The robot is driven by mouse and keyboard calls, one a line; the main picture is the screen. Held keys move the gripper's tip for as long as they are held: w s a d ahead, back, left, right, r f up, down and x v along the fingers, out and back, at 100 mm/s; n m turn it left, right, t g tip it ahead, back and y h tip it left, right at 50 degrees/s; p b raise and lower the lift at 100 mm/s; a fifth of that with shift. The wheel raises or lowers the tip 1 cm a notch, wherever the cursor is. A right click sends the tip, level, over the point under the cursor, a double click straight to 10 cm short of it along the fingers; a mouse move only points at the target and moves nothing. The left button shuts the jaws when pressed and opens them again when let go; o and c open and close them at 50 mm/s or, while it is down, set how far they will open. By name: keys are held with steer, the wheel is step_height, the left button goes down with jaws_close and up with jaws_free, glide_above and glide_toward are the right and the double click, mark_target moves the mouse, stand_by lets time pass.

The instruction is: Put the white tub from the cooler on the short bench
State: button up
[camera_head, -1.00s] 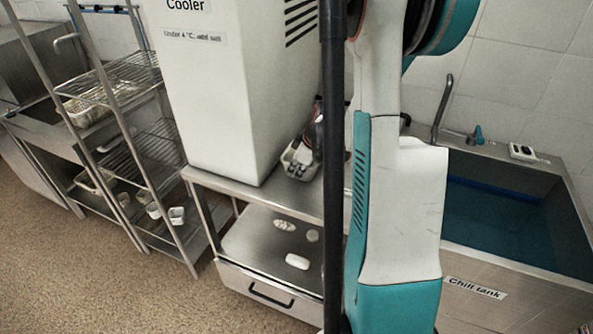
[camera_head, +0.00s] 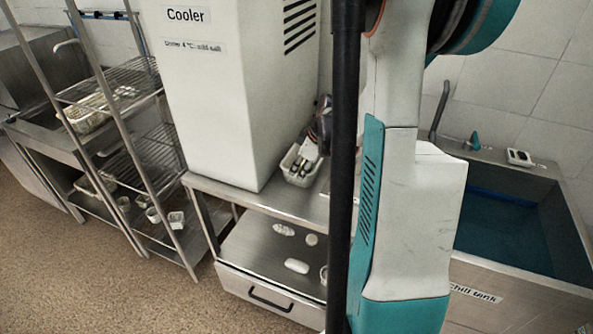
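The white cooler (camera_head: 205,95), labelled "Cooler", stands on a steel bench (camera_head: 262,203); its front shows no opening. A small white basket-like tub (camera_head: 298,176) sits on or just above this bench, beside the cooler's right side. My gripper (camera_head: 311,153) is small and dark at the tub's upper right, its fingers at or over the rim. My dark pole and arm hide part of this area. I cannot tell whether the fingers are closed on the tub, or whether it is the tub from the cooler. No bench is labelled as the short one.
A wire rack (camera_head: 150,165) with baskets and small pots stands at left. A water-filled chill tank (camera_head: 505,235) is at right. The floor (camera_head: 100,285) at front left is clear.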

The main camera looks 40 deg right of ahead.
steer(key=p+v, duration=0.1)
steer(key=v, duration=0.5)
steer(key=shift+r+p, duration=0.3)
